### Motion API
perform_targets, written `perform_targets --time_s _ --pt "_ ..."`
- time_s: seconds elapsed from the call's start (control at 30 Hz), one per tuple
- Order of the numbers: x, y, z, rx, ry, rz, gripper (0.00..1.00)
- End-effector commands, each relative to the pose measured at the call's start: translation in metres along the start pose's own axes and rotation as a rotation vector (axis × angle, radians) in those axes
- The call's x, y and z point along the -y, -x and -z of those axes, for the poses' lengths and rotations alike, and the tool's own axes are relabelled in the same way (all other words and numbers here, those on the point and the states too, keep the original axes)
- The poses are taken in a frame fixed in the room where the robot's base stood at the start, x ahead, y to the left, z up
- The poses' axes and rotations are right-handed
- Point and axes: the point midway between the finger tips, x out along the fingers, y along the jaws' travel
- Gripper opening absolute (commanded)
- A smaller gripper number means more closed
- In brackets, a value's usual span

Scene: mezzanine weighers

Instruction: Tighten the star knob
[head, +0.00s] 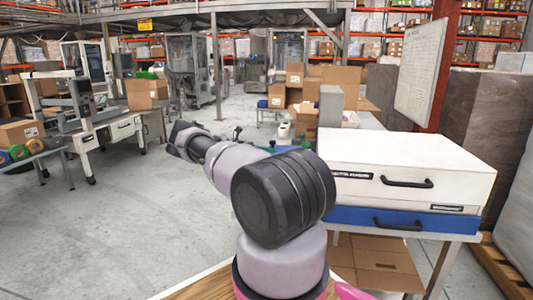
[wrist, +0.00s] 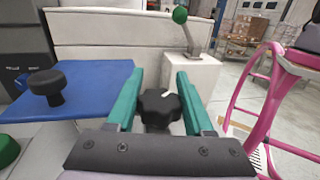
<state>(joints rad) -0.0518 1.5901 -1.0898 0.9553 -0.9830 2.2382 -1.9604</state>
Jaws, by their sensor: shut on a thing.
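In the wrist view, a black star knob (wrist: 157,108) with a lobed rim and a white mark on its top sits between the two teal fingers of my gripper (wrist: 160,84). The gripper is shut on the knob, one finger along each side. The lower part of the knob and what it is mounted on are hidden behind my dark gripper body. In the head view, my own arm blocks the sight of the knob and the fingers.
A second black knob (wrist: 47,85) stands on a blue panel (wrist: 90,88) at left. A green-balled lever (wrist: 181,16) rises from a white block behind. A pink railing (wrist: 262,95) is at right. In the head view, a white case (head: 400,165) lies right of my arm; open floor (head: 110,225) is at left.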

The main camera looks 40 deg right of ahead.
Motion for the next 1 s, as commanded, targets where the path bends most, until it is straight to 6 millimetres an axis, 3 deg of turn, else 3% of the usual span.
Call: perform_targets --time_s 0.8,0.83,0.9,1.0 --pt "0.0038 -0.0015 0.003 0.0 0.003 0.108 0.0" --pt "0.0038 -0.0016 0.0031 0.0 0.004 0.109 0.56" --pt "0.0038 -0.0016 0.0029 0.0 0.003 0.109 0.82" --pt "0.0036 -0.0012 0.0022 0.0 0.003 0.107 0.82"
